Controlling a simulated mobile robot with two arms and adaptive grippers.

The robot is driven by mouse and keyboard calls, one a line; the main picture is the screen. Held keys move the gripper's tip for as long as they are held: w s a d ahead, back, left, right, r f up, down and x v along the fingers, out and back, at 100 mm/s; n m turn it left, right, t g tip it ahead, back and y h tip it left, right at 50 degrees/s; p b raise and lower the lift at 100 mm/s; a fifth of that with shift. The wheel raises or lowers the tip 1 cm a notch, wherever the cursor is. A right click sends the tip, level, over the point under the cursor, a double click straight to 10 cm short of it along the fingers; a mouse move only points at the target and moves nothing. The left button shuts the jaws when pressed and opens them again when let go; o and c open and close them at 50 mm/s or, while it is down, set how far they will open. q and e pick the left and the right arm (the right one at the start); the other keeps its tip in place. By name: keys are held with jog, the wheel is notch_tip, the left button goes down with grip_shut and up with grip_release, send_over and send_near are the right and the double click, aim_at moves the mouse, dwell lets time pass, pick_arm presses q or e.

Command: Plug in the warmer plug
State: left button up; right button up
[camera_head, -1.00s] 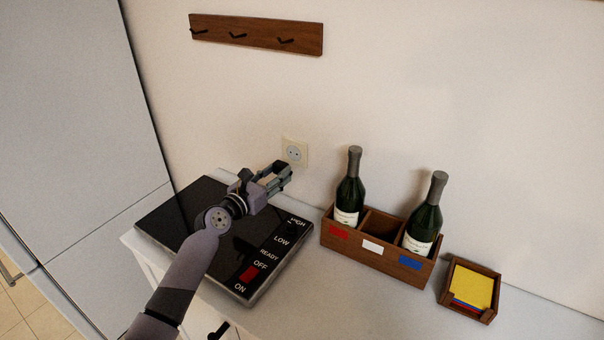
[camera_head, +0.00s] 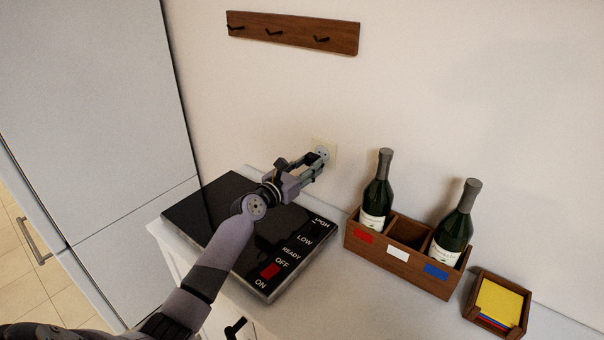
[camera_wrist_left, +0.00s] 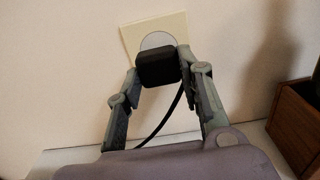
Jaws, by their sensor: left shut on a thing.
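My left gripper (camera_head: 322,160) is shut on the black warmer plug (camera_wrist_left: 157,67), which shows between its fingertips in the left wrist view. The plug is right in front of the cream wall socket (camera_wrist_left: 178,28) and covers the lower part of its round grey face. I cannot tell whether the plug touches the socket or sits in it. A black cord hangs from the plug between the fingers. In the head view the socket (camera_head: 332,148) is partly hidden behind the gripper. The black warmer (camera_head: 215,203) lies on the counter below my left arm. My right gripper is not in view.
A wooden box (camera_head: 400,262) with two dark bottles stands right of the warmer. A small tray of yellow notes (camera_head: 498,300) is farther right. A hook rack (camera_head: 292,32) hangs on the wall above. A tall grey cabinet (camera_head: 85,110) is at left.

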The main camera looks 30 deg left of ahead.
aim_at(314, 160)
pick_arm(q)
jog(key=shift+w+d+b, duration=0.15)
jog(key=shift+w+b, duration=0.3)
jog(key=shift+w, duration=0.65)
jog(key=shift+r+p, duration=0.1)
jog(key=shift+p, duration=0.2)
dwell(1.2)
jog(key=shift+w+d, duration=0.1)
jog(key=shift+w, duration=0.4)
dwell(0.4)
jog(key=o, duration=1.2)
jog(key=shift+c, duration=0.2)
jog(key=s+a, duration=0.1)
jog(key=s, duration=1.1)
jog(key=shift+a, duration=0.35)
